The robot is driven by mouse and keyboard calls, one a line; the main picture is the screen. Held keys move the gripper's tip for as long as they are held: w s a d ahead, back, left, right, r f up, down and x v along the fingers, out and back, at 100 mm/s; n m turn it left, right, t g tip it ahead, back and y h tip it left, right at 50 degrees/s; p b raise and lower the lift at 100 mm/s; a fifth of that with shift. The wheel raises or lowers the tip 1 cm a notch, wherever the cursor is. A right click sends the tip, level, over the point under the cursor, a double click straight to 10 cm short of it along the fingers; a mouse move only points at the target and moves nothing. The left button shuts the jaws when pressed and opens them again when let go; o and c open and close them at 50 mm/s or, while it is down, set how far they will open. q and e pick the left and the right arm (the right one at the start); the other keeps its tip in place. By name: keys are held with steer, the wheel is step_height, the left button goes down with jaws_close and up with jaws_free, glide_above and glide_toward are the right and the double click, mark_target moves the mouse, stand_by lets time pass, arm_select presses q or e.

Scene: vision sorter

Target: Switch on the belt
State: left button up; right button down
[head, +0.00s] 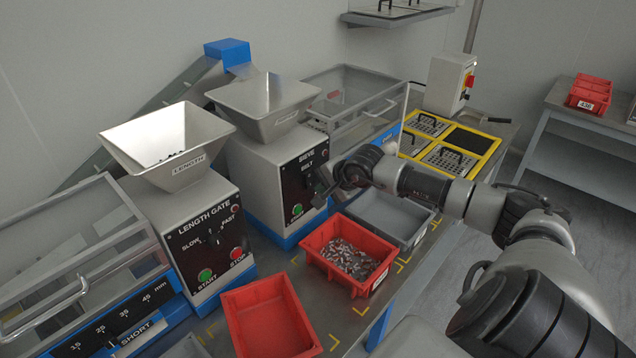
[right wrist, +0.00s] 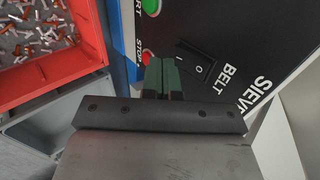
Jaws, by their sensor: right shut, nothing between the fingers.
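The sieve machine's black control panel (head: 297,190) faces right in the head view, lettered SIEVE and BELT. In the right wrist view, the black belt rocker switch (right wrist: 197,65), marked I and O, sits on this panel (right wrist: 240,40) beside the BELT lettering. My right gripper (head: 322,186) is at the panel and partly covers it in the head view. Its green fingers (right wrist: 162,72) are shut and empty, just left of the rocker in the right wrist view. I cannot tell whether they touch the panel or which way the rocker is pressed. My left gripper is out of view.
A green start button (right wrist: 151,6) and a red stop button (right wrist: 146,58) lie close to the fingers. A red bin of small parts (head: 312,243), a grey bin (head: 385,207) and an empty red bin (head: 268,318) stand in front. The length gate machine (head: 207,232) is left.

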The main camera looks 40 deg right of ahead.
steer(key=shift+w+a+f, duration=0.1)
steer(key=shift+w+f, duration=0.05)
steer(key=shift+w, duration=0.8)
